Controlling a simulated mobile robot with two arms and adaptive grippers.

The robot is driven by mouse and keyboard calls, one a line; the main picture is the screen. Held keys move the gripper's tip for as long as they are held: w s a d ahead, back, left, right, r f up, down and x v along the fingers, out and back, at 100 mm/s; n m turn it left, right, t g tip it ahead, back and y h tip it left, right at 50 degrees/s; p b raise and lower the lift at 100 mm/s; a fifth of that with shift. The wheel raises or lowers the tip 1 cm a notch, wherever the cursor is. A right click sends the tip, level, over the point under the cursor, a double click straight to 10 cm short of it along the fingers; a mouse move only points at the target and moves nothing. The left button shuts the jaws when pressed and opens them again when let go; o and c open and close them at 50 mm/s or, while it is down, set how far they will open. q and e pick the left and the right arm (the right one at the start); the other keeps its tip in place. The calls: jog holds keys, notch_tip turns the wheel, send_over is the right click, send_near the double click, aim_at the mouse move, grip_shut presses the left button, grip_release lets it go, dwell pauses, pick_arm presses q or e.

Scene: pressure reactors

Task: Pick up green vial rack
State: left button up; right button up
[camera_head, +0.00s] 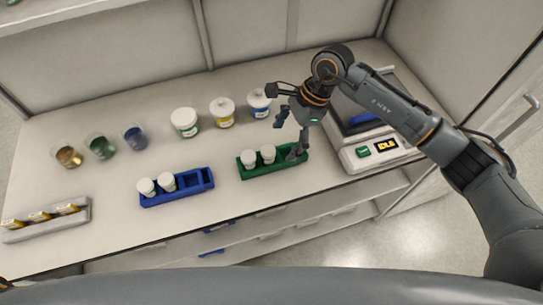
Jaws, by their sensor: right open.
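The green vial rack (274,171) sits near the front edge of the bench, right of centre, in the head view. I cannot tell whether that finger touches the rack. My arm comes in from the right. My left gripper is not in view.
A blue rack (190,189) with two vials stands to the left. White jars (185,122) and beakers (103,146) line the back. A balance-like device (361,141) with a display stands right of the green rack. A grey holder (48,222) sits at far left.

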aim_at(274, 160)
jog(key=x, duration=0.2)
jog(key=shift+a+f, duration=0.2)
jog(key=shift+f, duration=0.05)
jog(key=shift+a+f+p, duration=0.1)
jog(key=shift+f+p, duration=0.15)
jog(key=shift+p, duration=0.25)
jog(key=p+x, duration=0.2)
jog(key=x, duration=0.1)
jog(key=shift+w+a+f, duration=0.15)
jog(key=shift+f, duration=0.2)
jog(key=shift+a+f, duration=0.15)
jog(key=shift+f, duration=0.4)
jog(key=c, duration=1.3)
